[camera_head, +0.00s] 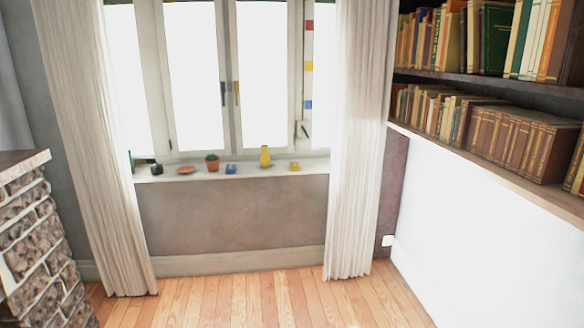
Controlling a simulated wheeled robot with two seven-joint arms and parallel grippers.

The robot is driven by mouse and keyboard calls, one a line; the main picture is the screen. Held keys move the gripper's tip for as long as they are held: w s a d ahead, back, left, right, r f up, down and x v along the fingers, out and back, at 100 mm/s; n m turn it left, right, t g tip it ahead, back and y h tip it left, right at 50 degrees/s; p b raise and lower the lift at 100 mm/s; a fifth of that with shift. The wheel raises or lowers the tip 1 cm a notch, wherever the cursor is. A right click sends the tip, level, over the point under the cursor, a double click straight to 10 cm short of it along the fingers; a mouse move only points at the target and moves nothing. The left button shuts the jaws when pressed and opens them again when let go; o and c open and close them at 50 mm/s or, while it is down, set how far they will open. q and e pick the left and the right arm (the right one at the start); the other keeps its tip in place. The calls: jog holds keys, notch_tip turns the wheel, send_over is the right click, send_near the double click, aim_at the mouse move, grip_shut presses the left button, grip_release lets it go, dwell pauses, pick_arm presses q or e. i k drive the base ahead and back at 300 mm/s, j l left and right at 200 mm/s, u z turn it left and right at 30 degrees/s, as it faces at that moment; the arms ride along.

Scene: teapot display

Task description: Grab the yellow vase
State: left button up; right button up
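The yellow vase (265,157) stands upright on the white windowsill (230,172) across the room, right of the sill's middle. It is small and narrow in the head view. A blue item (231,169) lies to its left and a small yellow item (295,166) to its right, both apart from it. Nothing hides the vase. Neither of my grippers shows in the view.
A potted plant (212,163), a reddish dish (186,170) and a dark object (156,169) also sit on the sill. Curtains (358,130) hang at both ends. A stone structure (40,245) is at left, bookshelves (480,90) at right. The wooden floor (250,300) looks clear.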

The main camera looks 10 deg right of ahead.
aim_at(265, 159)
jog(key=i+l, duration=0.2)
jog(key=i, duration=0.25)
jog(key=i+l+z, duration=0.1)
jog(key=i, duration=0.35)
jog(key=l, duration=0.1)
